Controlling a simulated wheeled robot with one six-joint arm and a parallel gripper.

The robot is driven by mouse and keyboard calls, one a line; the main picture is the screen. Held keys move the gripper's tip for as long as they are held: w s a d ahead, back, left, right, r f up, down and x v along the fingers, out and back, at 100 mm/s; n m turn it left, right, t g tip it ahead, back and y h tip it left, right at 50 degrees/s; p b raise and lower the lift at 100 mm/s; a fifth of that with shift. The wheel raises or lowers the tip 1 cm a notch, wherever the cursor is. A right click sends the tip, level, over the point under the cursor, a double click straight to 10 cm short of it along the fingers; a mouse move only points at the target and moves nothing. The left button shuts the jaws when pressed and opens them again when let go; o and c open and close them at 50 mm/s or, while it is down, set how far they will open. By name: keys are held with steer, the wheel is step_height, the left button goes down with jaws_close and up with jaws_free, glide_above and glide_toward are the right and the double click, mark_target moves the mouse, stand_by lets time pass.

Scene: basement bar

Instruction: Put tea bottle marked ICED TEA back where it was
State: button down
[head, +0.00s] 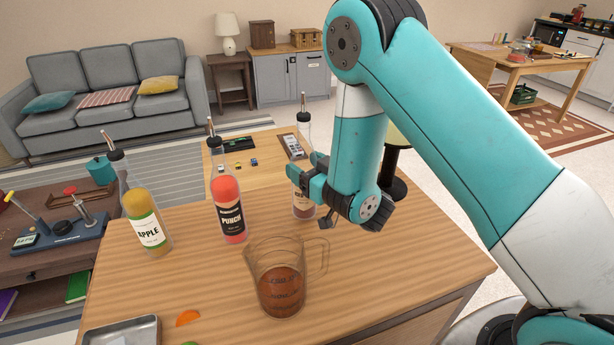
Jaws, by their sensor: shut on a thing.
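The tea bottle (303,203) is clear with a dark pourer on top and brown liquid low inside. It is upright at the back of the wooden counter, right of the punch bottle. My gripper (311,188) is shut on its middle from the right. The gripper hides much of the label, so I cannot read it fully. The bottle's base appears at or just above the counter top; I cannot tell whether it touches.
The red punch bottle (229,209) and yellow apple bottle (146,226) stand to the left. A measuring jug (281,292) with brown liquid stands in front. A metal tray (123,333) and an orange piece (187,318) lie front left. The counter's right side (420,250) is clear.

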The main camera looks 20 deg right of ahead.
steer(key=shift+f, duration=0.75)
steer(key=shift+f, duration=0.2)
steer(key=shift+c, duration=1.1)
jaws_free()
steer(key=shift+r, duration=0.15)
